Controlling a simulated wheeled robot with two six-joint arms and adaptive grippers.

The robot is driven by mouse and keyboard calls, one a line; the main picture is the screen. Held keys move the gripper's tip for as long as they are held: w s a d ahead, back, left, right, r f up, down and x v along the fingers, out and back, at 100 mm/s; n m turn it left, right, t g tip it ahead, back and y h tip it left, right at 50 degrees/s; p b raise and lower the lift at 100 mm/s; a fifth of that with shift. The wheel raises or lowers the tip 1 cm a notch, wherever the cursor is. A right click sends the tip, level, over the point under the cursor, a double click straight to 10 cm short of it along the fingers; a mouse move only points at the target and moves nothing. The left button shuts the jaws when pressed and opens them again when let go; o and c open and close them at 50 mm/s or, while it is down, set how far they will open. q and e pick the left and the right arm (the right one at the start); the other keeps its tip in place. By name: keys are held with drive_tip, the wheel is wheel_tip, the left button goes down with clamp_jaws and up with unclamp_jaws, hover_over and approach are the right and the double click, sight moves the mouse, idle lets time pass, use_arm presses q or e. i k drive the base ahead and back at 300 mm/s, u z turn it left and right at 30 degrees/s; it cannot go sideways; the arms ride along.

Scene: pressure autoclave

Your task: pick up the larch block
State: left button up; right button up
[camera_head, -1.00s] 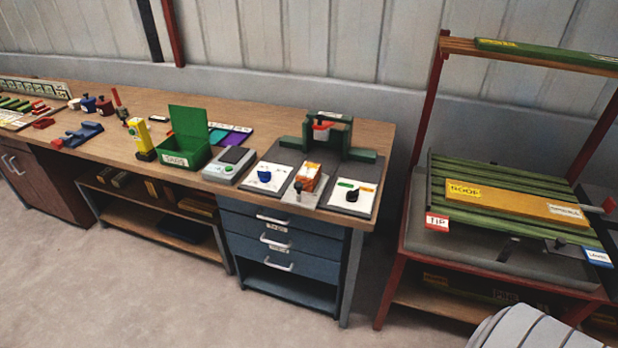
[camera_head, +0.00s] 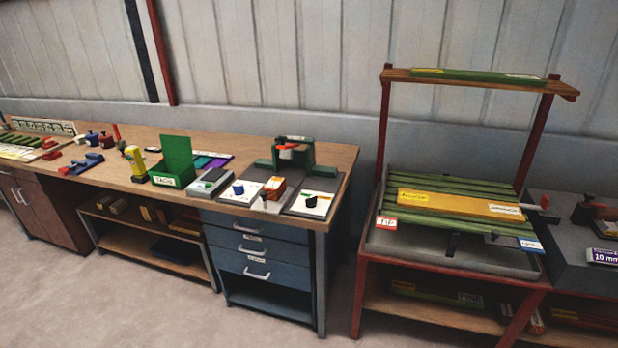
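I cannot read a label that marks any block as larch. Several wood-coloured blocks (camera_head: 119,206) lie on the shelf under the wooden workbench, too small to tell apart. An orange-brown block (camera_head: 274,187) sits on the bench top between two pale panels with knobs. Neither of my grippers is in view.
A long workbench (camera_head: 342,166) with blue drawers (camera_head: 250,248) runs along the wall. A red-framed stand (camera_head: 362,300) holds green slats and a yellow board (camera_head: 455,203). A dark grey machine (camera_head: 565,255) is at right. The floor (camera_head: 120,300) in front is clear.

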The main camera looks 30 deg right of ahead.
sight(276, 187)
drive_tip(key=z, duration=0.85)
drive_tip(key=i, duration=0.8)
drive_tip(key=z, duration=0.65)
